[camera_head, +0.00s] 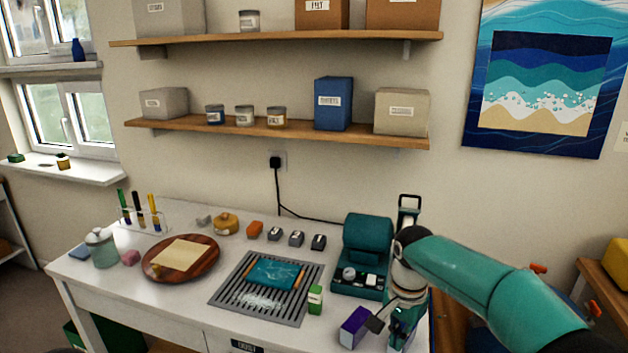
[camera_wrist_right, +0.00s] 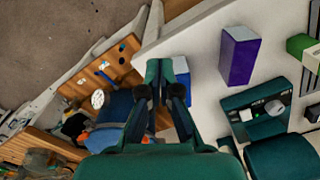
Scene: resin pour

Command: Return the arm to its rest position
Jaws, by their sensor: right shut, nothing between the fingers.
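My right arm (camera_head: 470,270), teal, comes in from the right and bends down at the table's right end. Its gripper (camera_head: 400,338) hangs beside the purple and white box (camera_head: 354,327), with nothing held. In the right wrist view the gripper's fingers (camera_wrist_right: 166,70) are together and empty, over the table's edge. The purple box (camera_wrist_right: 240,55) stands apart from them, to the right. My left gripper is in neither view.
The white table (camera_head: 195,305) holds a teal machine (camera_head: 362,255) just left of my arm, a grey slatted rack (camera_head: 225,297) with a blue panel (camera_head: 275,273), a green-and-white box (camera_head: 315,299) and a round wooden board (camera_head: 150,270). A wooden shelf unit (camera_head: 590,275) stands at right.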

